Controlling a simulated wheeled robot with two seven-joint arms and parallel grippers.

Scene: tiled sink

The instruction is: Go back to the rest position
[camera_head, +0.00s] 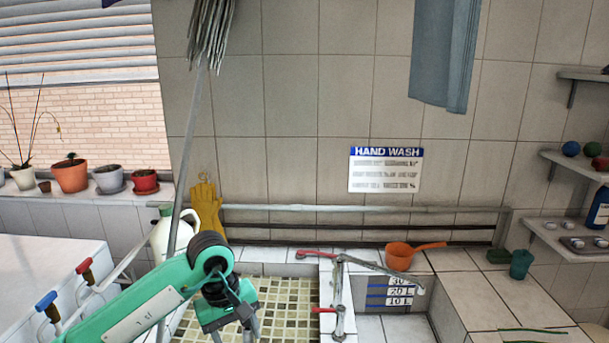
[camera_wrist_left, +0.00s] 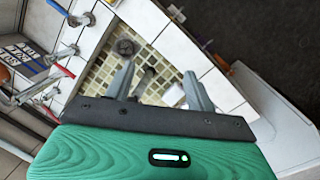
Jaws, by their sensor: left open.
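My left gripper (camera_head: 238,332) hangs over the tiled basin in the head view, its tips near the lower picture edge. In the left wrist view the two fingers of the left gripper (camera_wrist_left: 158,88) stand wide apart with nothing held between them. The yellowish tiled basin floor (camera_wrist_left: 103,75) lies beyond them, with a round dark drain (camera_wrist_left: 125,47). A small white item (camera_wrist_left: 174,95) shows beyond the fingers; I cannot tell what it is. My right gripper is in neither view.
A red-handled tap (camera_head: 340,290) stands right of the basin. An orange scoop (camera_head: 400,258) rests on the tiled ledge. A mop handle (camera_head: 187,150) rises behind my left arm, near a white jug (camera_head: 160,238) and yellow gloves (camera_head: 207,208). Shelves (camera_head: 570,240) are at right.

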